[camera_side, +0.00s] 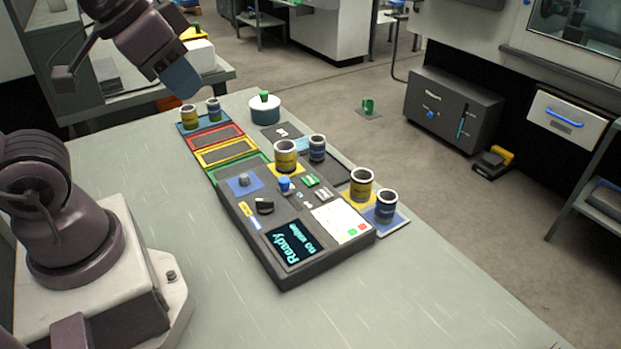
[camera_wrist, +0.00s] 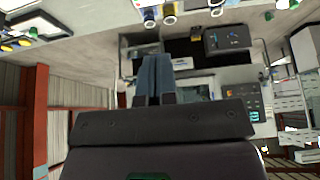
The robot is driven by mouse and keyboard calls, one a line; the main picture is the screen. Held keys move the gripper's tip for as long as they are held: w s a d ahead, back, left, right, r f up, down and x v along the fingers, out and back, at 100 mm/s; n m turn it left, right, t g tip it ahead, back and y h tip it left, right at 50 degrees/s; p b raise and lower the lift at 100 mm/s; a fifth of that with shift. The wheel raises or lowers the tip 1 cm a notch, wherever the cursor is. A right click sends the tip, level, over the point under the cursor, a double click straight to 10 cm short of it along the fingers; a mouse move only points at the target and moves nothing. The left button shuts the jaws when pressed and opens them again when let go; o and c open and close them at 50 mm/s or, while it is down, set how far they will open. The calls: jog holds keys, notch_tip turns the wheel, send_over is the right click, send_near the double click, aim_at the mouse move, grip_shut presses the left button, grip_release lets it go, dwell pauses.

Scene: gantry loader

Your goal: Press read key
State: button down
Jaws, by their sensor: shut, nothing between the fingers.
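A dark console (camera_side: 283,234) lies on the grey table, with a screen (camera_side: 290,246) showing "Ready" and a smaller second line. Its face carries a blue knob (camera_side: 285,184), a dark knob (camera_side: 264,206), green keys (camera_side: 310,181), grey keys (camera_side: 323,195) and a white panel (camera_side: 342,222) with small red and green keys. Key labels are too small to read, so I cannot tell which is the read key. My gripper (camera_side: 182,82) is shut and empty, high above the table's far left, well away from the console. Its closed fingers (camera_wrist: 153,78) show in the wrist view.
Yellow and blue cups stand around the console, including a yellow one (camera_side: 285,156) and a blue one (camera_side: 386,206). Coloured trays (camera_side: 220,150) lie behind it, near a round pot (camera_side: 265,110).

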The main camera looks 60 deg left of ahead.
jog(key=m+t+y, duration=0.1)
jog(key=m+t, duration=0.3)
jog(key=m, duration=0.4)
send_over(311, 181)
notch_tip(311, 181, down, 19)
jog(key=shift+f, duration=0.1)
jog(key=shift+f, duration=0.1)
jog(key=shift+f, duration=4.35)
